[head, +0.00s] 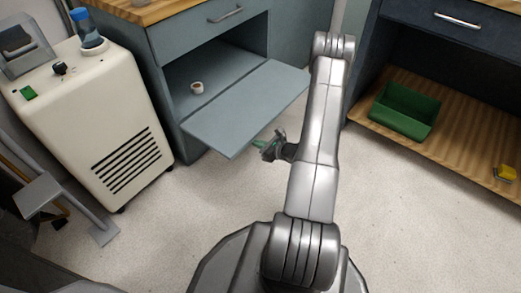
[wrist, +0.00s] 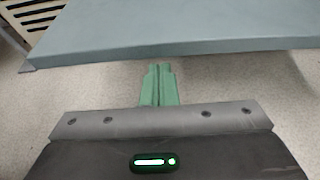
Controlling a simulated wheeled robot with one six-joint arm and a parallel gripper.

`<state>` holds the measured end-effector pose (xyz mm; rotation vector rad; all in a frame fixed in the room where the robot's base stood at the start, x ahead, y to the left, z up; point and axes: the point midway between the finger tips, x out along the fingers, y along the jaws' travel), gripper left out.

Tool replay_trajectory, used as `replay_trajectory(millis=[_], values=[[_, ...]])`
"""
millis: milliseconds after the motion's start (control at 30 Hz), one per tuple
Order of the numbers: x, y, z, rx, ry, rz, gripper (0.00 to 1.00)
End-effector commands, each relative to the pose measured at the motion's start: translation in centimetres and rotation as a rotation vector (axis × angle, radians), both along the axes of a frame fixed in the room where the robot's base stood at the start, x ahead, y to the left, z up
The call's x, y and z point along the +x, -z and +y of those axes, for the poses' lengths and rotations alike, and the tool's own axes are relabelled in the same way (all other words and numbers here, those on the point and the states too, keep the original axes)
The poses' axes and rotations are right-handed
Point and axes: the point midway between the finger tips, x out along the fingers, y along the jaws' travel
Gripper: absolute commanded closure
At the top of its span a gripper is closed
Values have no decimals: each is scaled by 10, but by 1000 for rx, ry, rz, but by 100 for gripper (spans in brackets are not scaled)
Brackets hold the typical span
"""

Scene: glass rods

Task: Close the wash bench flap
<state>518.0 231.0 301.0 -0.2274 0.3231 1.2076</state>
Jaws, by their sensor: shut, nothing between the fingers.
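The wash bench flap (head: 245,108) is a flat grey-blue panel. It hangs open, roughly level, out from the front of the grey-blue bench (head: 170,47). In the wrist view the flap (wrist: 180,32) spans the top of the picture, with its near edge just beyond my fingertips. My gripper (head: 259,143) is at the flap's front edge, close to its near right part. In the wrist view the green fingers of my gripper (wrist: 159,80) are shut together with nothing between them. I cannot tell whether they touch the flap.
A small white cup (head: 197,88) stands inside the open compartment. A cream machine (head: 90,125) with a blue-capped bottle (head: 90,32) on top stands left of the bench. A green bin (head: 404,111) sits on a wooden shelf at right. The pale floor before the flap is clear.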

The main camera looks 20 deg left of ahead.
Motion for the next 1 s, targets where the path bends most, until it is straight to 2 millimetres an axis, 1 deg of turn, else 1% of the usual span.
replay_trajectory(millis=[167, 500, 633, 767, 1000], values=[[-1, -5, 0, 0, -1, 2, 100], [0, -6, 0, -1, 0, 1, 100], [0, -11, 0, -10, 0, 4, 100], [0, -22, 0, -34, 0, 12, 100], [1, -55, 4, -119, -2, 39, 100]])
